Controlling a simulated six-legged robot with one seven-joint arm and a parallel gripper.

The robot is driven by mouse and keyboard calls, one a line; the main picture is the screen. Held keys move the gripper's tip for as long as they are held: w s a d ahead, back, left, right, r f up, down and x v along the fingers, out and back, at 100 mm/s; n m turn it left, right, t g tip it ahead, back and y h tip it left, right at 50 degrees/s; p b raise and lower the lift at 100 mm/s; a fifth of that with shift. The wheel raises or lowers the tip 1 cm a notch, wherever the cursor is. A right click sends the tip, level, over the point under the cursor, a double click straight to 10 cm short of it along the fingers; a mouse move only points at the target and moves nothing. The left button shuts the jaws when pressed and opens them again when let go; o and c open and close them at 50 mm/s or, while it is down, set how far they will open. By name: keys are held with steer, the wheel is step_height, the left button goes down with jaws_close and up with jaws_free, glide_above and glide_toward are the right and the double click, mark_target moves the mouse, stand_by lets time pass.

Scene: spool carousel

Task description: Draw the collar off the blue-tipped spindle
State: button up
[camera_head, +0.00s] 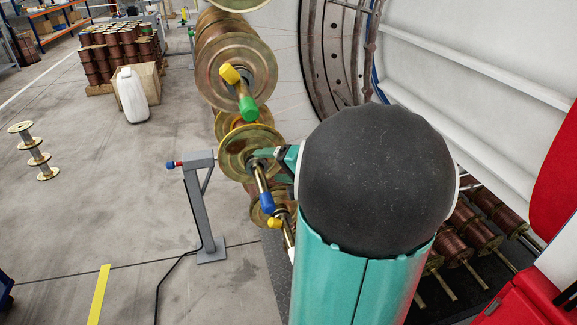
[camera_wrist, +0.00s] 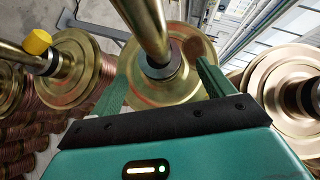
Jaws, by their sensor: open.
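The blue-tipped spindle (camera_head: 262,178) sticks out from a brass spool flange (camera_head: 236,150), and its blue tip (camera_head: 267,203) points down towards the camera in the head view. In the wrist view the spindle (camera_wrist: 143,25) runs off the top edge, so its tip is out of sight. A dark ring, seemingly the collar (camera_wrist: 161,69), sits around the spindle close against the flange. My gripper (camera_wrist: 162,62) is open, with one green finger on each side of the spindle and collar. A gap shows on both sides. In the head view my arm hides most of the gripper (camera_head: 268,155).
A green-tipped spindle (camera_head: 248,105) with a yellow piece stands above. Other spools (camera_wrist: 295,85) flank my gripper. A grey stand (camera_head: 203,215) is to the left. Open floor lies further left.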

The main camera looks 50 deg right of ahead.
mark_target(267, 185)
steer(key=x, duration=0.5)
steer(key=shift+r, duration=0.1)
steer(key=c, duration=1.3)
steer(key=shift+s+a+r, duration=0.1)
steer(key=shift+s+a, duration=0.75)
steer(key=shift+s, duration=0.4)
steer(key=shift+s+a, duration=0.85)
steer(key=shift+s, duration=0.4)
steer(key=shift+s+a+r, duration=0.1)
steer(key=shift+s+a, duration=0.8)
steer(key=shift+s, duration=0.35)
steer(key=shift+s+f, duration=0.1)
